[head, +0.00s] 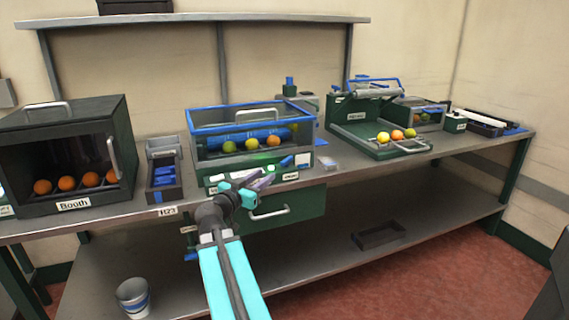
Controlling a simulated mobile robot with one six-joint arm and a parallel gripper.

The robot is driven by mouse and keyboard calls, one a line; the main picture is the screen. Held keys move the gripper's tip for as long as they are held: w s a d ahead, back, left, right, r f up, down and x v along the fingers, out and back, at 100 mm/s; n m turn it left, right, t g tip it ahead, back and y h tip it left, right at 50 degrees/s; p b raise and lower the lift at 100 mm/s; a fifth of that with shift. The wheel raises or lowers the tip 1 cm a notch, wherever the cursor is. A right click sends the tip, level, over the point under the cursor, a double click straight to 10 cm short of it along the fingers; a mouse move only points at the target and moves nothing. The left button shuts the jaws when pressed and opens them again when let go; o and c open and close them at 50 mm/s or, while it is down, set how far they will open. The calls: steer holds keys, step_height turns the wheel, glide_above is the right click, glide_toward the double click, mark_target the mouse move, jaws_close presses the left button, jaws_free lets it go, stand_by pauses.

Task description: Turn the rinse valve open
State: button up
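The blue-framed glass washing box (290,124) stands at the middle of the bench with several green and orange fruits inside. Its front panel has a green glow, a small blue lever-like part (286,162) and a white label-like piece. The blue part may be the rinse valve, but it is too small to tell, and so is its setting. My gripper (262,181), with teal parts and grey-purple fingers, is in front of this panel, below and left of the blue part. It overlaps the panel in the picture. I cannot tell whether it touches anything or how far its fingers are apart.
A dark booth (72,196) with oranges stands at the left, beside a tray of blue items (164,180). A drawer handle (270,213) juts out below the box. A green press-like station (352,130) with several fruits stands right. A bucket (133,297) sits on the lower shelf.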

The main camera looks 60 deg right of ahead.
mark_target(281, 163)
steer(key=shift+w+d+p, duration=0.2)
steer(key=shift+d+p, duration=0.2)
steer(key=shift+d, duration=6.55)
steer(key=shift+c, duration=0.2)
jaws_close()
